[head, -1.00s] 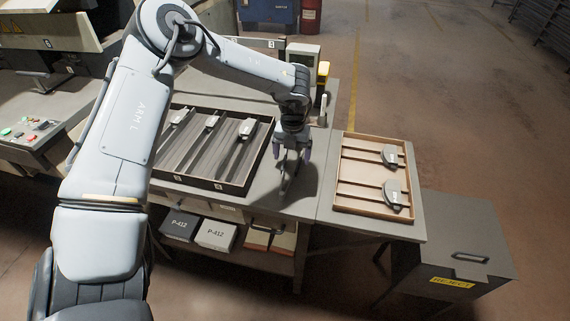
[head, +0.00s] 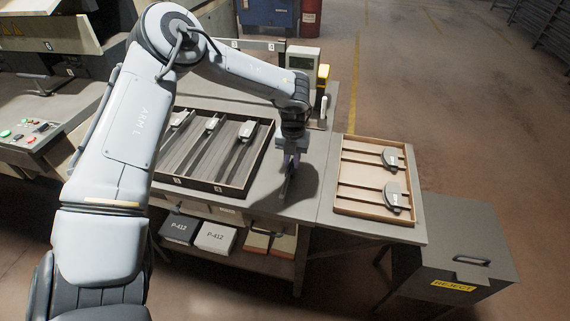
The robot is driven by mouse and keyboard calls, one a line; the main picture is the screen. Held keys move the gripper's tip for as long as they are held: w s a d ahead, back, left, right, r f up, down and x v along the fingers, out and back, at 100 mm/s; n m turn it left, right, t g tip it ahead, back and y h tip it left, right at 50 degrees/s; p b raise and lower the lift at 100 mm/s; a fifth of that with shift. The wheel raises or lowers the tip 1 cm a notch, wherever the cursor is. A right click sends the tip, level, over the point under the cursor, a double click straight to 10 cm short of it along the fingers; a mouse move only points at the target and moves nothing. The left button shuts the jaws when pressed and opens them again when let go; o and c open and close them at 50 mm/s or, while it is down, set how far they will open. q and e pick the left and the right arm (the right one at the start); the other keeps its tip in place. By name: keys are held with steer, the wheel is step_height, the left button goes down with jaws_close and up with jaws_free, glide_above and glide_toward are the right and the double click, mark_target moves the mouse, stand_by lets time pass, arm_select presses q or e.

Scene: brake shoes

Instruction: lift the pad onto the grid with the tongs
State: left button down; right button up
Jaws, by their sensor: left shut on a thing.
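My left gripper (head: 291,160) points down over the grey bench, between the dark tray and the wooden tray. It is shut on a thin dark upright tool (head: 287,187), which looks like the tongs; its lower end is close to the bench top. The dark slatted tray (head: 203,184), which may be the grid, holds several grey pads, one of them at its right (head: 247,130). The wooden tray (head: 371,213) on the right holds two curved pads, one at the back (head: 390,158) and one in front (head: 396,198). I cannot tell which pad is meant. My right gripper is out of view.
A grey reject box (head: 455,240) stands right of the bench. A small instrument with a yellow part (head: 322,76) stands behind my gripper. Boxes (head: 215,236) lie on the shelf below. A machine with a button panel (head: 30,135) is at the left.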

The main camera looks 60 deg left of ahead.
mark_target(292, 162)
arm_select(q)
steer(key=shift+r, duration=0.15)
step_height(292, 162, up, 10)
steer(key=p, duration=0.3)
stand_by(0.4)
steer(key=c, duration=0.8)
jaws_free()
